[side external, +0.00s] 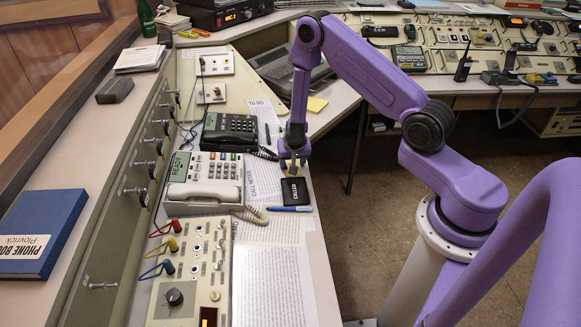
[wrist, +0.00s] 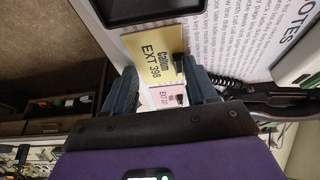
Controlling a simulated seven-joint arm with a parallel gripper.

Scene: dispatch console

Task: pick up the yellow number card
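A yellow number card (wrist: 150,45), printed "Callum EXT 398", shows in the wrist view just ahead of and partly between my fingers. A small black piece (wrist: 178,66) overlaps its right edge; I cannot tell what it is. My gripper (wrist: 160,82) is open, with its two dark fingers apart on either side of the card's near end. A pink card (wrist: 170,96) with "EXT" on it shows between the fingers behind the yellow one. In the side view my gripper (side external: 292,161) points down near the desk, with a pale yellow patch at its tips. Contact with the card cannot be made out.
A black tablet-like item marked "CALLED" (side external: 294,191) lies just in front of my gripper, with a blue pen (side external: 290,209) beyond it. A white phone (side external: 205,185) and a black phone (side external: 230,131) stand to the left.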

